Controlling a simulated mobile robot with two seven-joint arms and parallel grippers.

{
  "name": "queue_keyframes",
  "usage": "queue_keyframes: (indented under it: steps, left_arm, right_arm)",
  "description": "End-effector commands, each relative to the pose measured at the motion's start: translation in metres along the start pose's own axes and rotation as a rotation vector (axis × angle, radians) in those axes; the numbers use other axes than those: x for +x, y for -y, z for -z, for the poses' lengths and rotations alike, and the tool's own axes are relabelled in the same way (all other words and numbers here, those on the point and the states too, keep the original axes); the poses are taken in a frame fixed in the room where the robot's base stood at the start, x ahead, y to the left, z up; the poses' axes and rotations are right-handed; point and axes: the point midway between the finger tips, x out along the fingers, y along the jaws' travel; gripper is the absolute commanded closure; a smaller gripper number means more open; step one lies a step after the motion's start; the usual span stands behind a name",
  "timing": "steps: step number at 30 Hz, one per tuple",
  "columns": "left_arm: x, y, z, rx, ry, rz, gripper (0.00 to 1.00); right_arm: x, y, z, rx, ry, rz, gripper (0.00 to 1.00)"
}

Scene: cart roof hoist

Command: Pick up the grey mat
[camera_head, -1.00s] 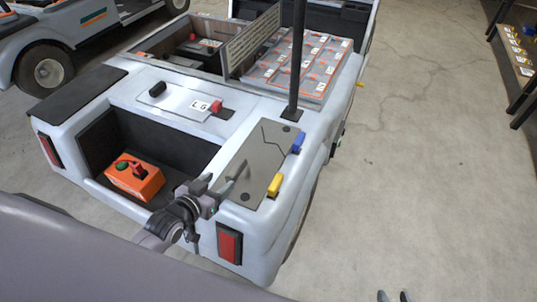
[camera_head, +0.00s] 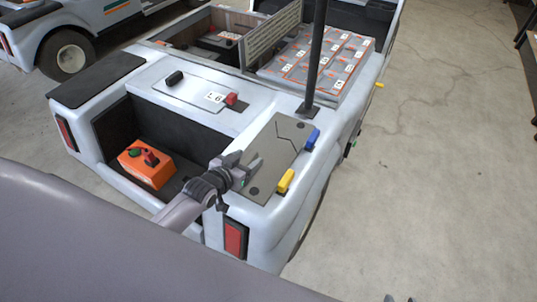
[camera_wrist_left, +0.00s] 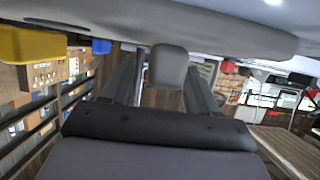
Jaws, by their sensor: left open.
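The grey mat (camera_head: 284,146) lies flat on the right rear deck of the white cart, with a dark crack-like line across it and dark round spots at its corners. My left gripper (camera_head: 249,164) is open at the mat's near left part, where an upright grey tab stood. In the left wrist view the grey tab (camera_wrist_left: 168,66) shows between the two spread fingers; I cannot tell whether they touch it. Two small dark tips at the bottom edge (camera_head: 399,299) look like my right gripper, mostly cut off.
A yellow block (camera_head: 286,181) and a blue block (camera_head: 312,139) sit along the mat's right edge. A dark post (camera_head: 316,60) rises behind it. An orange box (camera_head: 146,168) stands in the open bay to the left. Bare floor lies to the right.

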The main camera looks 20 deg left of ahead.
Motion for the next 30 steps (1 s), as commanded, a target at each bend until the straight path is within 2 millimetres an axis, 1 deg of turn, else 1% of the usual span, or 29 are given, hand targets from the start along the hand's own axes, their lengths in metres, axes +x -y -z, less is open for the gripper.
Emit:
queue_keyframes:
  steps: [7, 8, 9, 11, 12, 13, 15, 23, 26, 30]
  left_arm:
    - [0.001, 0.000, 0.000, 0.000, 0.001, 0.000, 0.40]
    - [0.001, 0.000, 0.000, 0.000, 0.001, 0.000, 0.47]
    - [0.001, 0.000, 0.000, 0.000, 0.001, 0.000, 0.60]
    - [0.001, 0.000, 0.000, 0.000, 0.001, 0.000, 0.80]
    - [0.001, 0.000, 0.000, 0.000, 0.001, 0.000, 0.93]
    - [0.001, 0.000, 0.000, 0.000, 0.001, 0.000, 1.00]
    - [0.001, 0.000, 0.003, -0.001, -0.006, -0.001, 1.00]
    - [0.001, 0.000, 0.004, -0.001, -0.006, -0.001, 1.00]
    - [-0.001, 0.000, 0.008, -0.001, -0.006, -0.001, 1.00]
    - [-0.006, 0.000, 0.021, -0.001, -0.008, -0.001, 1.00]
  right_arm:
    - [0.000, 0.001, 0.002, 0.003, -0.003, 0.002, 0.57]
    - [0.000, 0.001, 0.002, 0.003, -0.003, 0.002, 0.57]
    - [0.000, 0.001, 0.002, 0.003, -0.003, 0.002, 0.57]
    - [0.000, 0.001, 0.002, 0.003, -0.003, 0.002, 0.57]
    - [0.000, 0.001, 0.002, 0.003, -0.003, 0.002, 0.57]
    - [0.000, 0.001, 0.002, 0.002, -0.003, 0.002, 0.57]
    - [0.000, 0.001, 0.002, 0.002, -0.003, 0.002, 0.57]
    - [-0.001, 0.001, 0.003, 0.002, -0.003, 0.001, 0.57]
    - [-0.002, 0.001, 0.004, 0.002, -0.003, 0.000, 0.57]
    - [-0.004, 0.000, 0.007, 0.000, -0.005, -0.002, 0.57]
